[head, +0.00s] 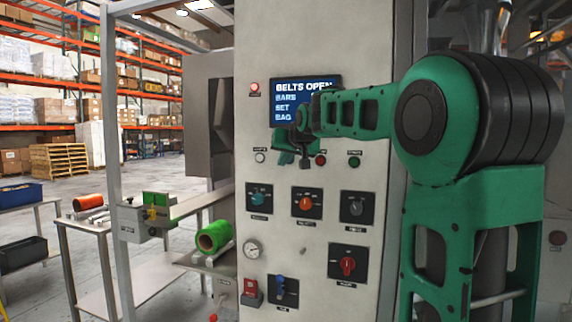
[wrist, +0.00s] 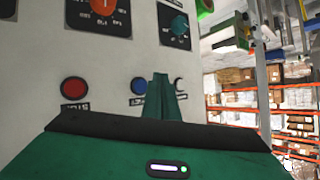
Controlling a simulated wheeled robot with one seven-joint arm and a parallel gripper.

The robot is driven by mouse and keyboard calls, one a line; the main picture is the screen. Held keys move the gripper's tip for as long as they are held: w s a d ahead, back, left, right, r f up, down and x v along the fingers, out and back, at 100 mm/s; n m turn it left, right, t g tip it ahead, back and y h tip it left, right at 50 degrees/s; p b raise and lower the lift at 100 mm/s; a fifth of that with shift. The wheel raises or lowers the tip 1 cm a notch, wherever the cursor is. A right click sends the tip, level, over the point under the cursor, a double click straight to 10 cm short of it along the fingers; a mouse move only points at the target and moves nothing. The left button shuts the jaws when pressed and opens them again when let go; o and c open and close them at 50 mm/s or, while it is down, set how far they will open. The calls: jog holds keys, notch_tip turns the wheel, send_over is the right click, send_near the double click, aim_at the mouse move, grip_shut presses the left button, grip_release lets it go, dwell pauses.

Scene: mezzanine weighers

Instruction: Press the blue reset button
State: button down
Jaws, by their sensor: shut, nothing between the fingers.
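The blue button (wrist: 139,86) shows in the wrist view on the pale panel, just left of my gripper's fingertips. In the head view it is hidden behind my gripper. My gripper (head: 286,157) is in front of the panel's button row, just below the screen; its fingers also show in the wrist view (wrist: 161,76). The fingers are shut and empty. I cannot tell whether they touch the panel. The blue button's label is partly covered by the fingers and not readable.
A red button (head: 320,160) and a green button (head: 354,162) sit right of my gripper, a white button (head: 260,157) left. The screen (head: 290,97) reads "BELTS OPEN".

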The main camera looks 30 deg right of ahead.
jog(key=shift+w+d, duration=0.85)
jog(key=shift+d, duration=0.15)
jog(key=shift+w+d, duration=0.35)
jog(key=shift+d, duration=0.35)
dwell(2.2)
jog(key=shift+a, duration=0.1)
jog(key=shift+s+a, duration=0.5)
jog(key=shift+a, duration=0.1)
dwell(0.3)
jog(key=shift+s+a, duration=0.8)
jog(key=shift+a, duration=0.2)
jog(key=shift+s+a, duration=0.75)
jog(key=shift+a, duration=0.2)
